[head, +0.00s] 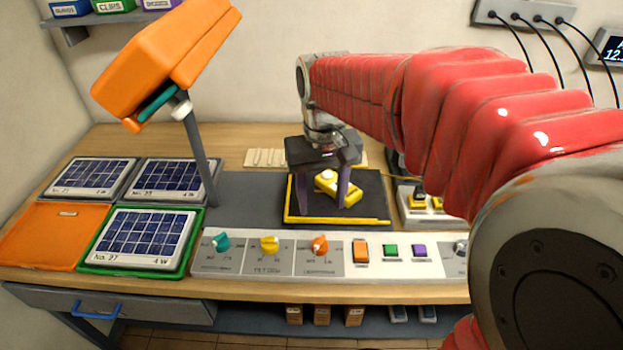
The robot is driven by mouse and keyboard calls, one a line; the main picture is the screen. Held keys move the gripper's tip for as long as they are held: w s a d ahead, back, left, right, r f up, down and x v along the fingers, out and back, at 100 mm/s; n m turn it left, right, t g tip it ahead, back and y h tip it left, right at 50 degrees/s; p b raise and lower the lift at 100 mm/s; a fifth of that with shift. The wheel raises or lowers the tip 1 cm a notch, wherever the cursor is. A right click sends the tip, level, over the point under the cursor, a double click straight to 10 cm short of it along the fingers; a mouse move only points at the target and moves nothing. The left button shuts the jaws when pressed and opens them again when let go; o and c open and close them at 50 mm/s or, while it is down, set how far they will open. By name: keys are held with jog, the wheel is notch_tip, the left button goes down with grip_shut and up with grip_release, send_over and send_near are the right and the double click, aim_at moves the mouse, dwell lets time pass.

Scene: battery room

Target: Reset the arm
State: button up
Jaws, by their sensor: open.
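My gripper (324,192) hangs at the end of my red-sleeved arm, pointing down over the dark mat with a yellow edge (300,219). Its two purple-grey fingers are apart. A yellow device with a white round knob (341,188) lies on the mat and shows between and behind the fingers. I cannot tell whether the fingers touch it.
An orange lamp head (165,62) on a grey post stands left. Solar panels (146,239) lie at the left, one in a green frame, beside an orange plate (45,232). A control panel (280,266) with knobs and buttons runs along the bench front. A yellow-and-black item (418,198) sits right.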

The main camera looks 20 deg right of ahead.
dwell(0.4)
jog(key=s+r+t, duration=0.1)
jog(key=s+t, duration=0.4)
jog(key=s, duration=0.7)
jog(key=shift+a+r+n+t, duration=0.15)
jog(key=shift+r+n+t, duration=0.15)
jog(key=shift+r, duration=0.1)
